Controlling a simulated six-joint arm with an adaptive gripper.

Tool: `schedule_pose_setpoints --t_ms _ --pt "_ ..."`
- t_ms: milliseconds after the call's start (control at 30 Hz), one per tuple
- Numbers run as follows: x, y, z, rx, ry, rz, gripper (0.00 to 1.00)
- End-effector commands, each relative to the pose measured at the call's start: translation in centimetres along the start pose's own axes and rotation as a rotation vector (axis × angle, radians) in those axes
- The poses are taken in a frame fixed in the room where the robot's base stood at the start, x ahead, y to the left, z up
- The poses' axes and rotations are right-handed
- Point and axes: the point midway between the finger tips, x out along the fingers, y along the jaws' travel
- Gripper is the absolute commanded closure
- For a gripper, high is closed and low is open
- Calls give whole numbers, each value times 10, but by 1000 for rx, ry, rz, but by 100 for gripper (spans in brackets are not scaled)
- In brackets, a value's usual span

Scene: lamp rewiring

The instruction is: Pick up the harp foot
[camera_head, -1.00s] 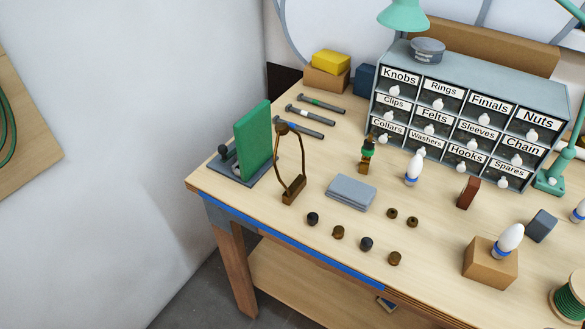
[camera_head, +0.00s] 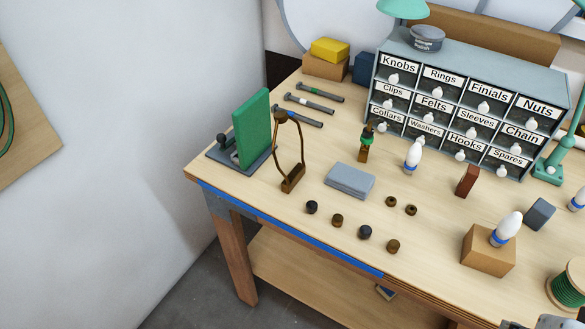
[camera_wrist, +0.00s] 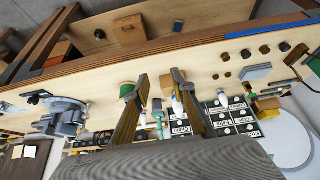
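The harp (camera_head: 301,146) is a thin brown wire loop standing upright on the workbench, left of centre in the head view. Its foot, a small brown block (camera_head: 292,180), rests on the bench top at the bottom of the loop. My gripper (camera_wrist: 160,77) shows in the wrist view with its two fingers apart and nothing between them. It is over the bench's other end, near the green spool (camera_wrist: 127,90), well away from the harp. I cannot make out the foot clearly in the wrist view.
A green upright panel (camera_head: 252,128) on a grey base stands just left of the harp. A grey folded cloth (camera_head: 350,180) and several small dark knobs lie to its right. Behind are bolts and the labelled drawer cabinet (camera_head: 470,105). The bench's blue front edge (camera_head: 290,237) is close.

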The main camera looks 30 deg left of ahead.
Motion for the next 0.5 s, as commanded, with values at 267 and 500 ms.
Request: schedule_pose_setpoints --t_ms 267,500 --pt "3 1 -7 -14 11 6 75" --pt "18 3 -44 -98 77 38 75"
